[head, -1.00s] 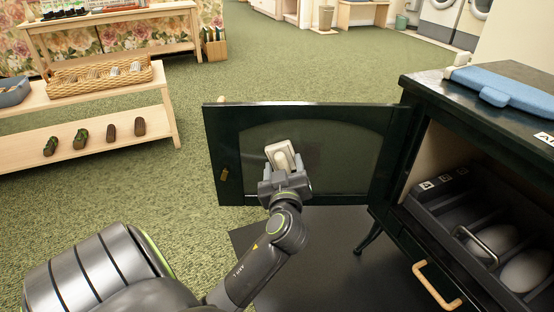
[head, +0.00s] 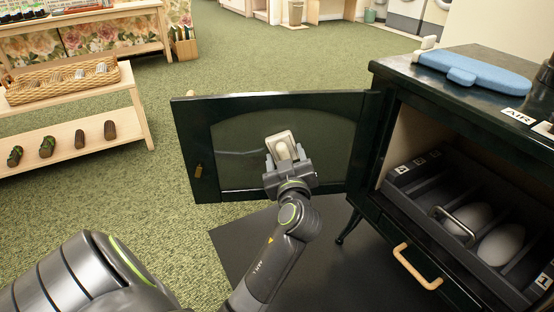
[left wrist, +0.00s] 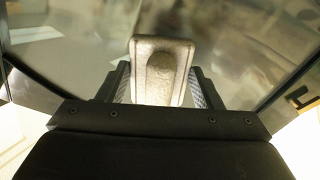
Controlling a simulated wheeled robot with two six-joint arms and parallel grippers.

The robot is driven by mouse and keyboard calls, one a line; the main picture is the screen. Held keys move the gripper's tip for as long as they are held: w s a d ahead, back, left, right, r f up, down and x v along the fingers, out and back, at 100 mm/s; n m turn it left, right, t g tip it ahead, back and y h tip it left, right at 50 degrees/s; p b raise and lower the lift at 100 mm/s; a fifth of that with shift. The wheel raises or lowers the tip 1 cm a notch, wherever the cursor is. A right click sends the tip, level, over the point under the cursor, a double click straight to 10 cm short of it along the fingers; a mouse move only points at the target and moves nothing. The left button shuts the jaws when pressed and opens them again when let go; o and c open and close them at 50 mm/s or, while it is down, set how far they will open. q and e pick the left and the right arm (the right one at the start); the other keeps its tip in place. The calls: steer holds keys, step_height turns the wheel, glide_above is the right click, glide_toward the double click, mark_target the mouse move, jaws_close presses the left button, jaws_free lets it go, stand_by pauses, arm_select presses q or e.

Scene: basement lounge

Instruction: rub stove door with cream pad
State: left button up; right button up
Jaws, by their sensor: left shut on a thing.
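The stove door (head: 228,178) stands open to the left of the dark stove (head: 372,185), with a dark frame and a smoky glass pane. My left gripper (head: 284,160) is shut on the cream pad (head: 281,141) in front of the glass, right of its middle. In the left wrist view the cream pad (left wrist: 162,60) sits between the two fingers, its block with a rounded grip facing me. The glass (left wrist: 230,50) fills the view behind it. The pad's far face is hidden, so I cannot tell whether it touches the glass. My right gripper is not in view.
A blue board-like thing (head: 473,74) lies on the stove top. A dark tray (head: 428,207) with pale rounded things sits in the stove opening, above a wooden handle (head: 416,267). A dark mat (head: 250,246) lies below. A wooden shelf (head: 128,94) stands left; green carpet is free between.

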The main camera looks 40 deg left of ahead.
mark_target(242, 158)
arm_select(q)
steer(key=shift+w+d+f+b, duration=0.3)
steer(key=shift+w+f+b, duration=0.05)
steer(key=shift+f+b, duration=0.35)
steer(key=shift+w+d+f+b, duration=0.3)
steer(key=shift+f+b, duration=0.3)
steer(key=shift+b, duration=0.2)
steer(key=shift+s+a+p, duration=1.1)
steer(key=shift+s+a, duration=1.95)
steer(key=shift+s, duration=0.05)
steer(key=shift+s+a+p, duration=0.4)
steer(key=shift+s+a, duration=0.85)
steer(key=shift+s, duration=0.05)
steer(key=shift+w, duration=0.1)
